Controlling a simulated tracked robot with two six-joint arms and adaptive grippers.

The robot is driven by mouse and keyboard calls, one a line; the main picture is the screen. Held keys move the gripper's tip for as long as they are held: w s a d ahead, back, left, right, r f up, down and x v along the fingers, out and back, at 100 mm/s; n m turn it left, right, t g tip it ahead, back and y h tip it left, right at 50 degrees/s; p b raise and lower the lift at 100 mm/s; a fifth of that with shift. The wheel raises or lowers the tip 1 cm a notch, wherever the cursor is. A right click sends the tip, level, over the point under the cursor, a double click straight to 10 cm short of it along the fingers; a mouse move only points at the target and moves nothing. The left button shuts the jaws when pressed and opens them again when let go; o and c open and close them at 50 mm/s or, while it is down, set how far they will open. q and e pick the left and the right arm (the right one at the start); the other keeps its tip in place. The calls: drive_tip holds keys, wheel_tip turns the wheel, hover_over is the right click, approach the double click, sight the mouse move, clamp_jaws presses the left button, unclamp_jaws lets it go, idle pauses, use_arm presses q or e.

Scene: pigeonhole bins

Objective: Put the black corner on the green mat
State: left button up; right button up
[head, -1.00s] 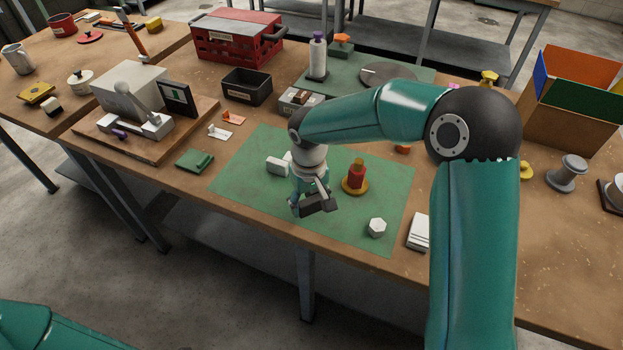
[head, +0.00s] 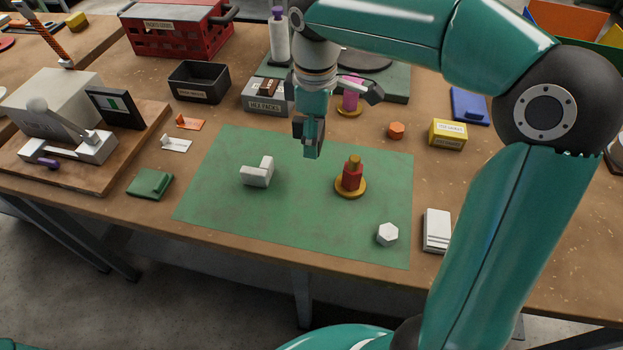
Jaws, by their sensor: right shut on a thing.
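The green mat (head: 215,205) lies flat on the bench. My right gripper (head: 311,140) hangs above its far part, pointing down, shut on a small dark piece (head: 298,128) that looks like the black corner. The fingers hide part of the piece, so its full shape is hard to tell. It appears clear of the mat. On the mat are a white corner (head: 257,172) at the left, a red cylinder (head: 352,178) standing on a yellow disc (head: 350,191), and a white hexagonal piece (head: 388,234) near the front right. My left gripper is out of view.
A grey labelled box (head: 265,97) and a pink cylinder on a yellow disc (head: 350,98) stand behind the mat. The mat's front middle is bare.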

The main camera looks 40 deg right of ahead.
sight(315, 188)
wheel_tip(315, 188, down, 14)
drive_tip(key=shift+d+r+b, duration=0.15)
drive_tip(key=shift+b, duration=0.35)
drive_tip(key=shift+f, duration=0.25)
drive_tip(key=o, duration=0.8)
drive_tip(key=shift+r, duration=0.1)
drive_tip(key=shift+r, duration=0.1)
wheel_tip(315, 188, up, 12)
drive_tip(key=shift+r+p, duration=0.1)
drive_tip(key=shift+p, duration=0.45)
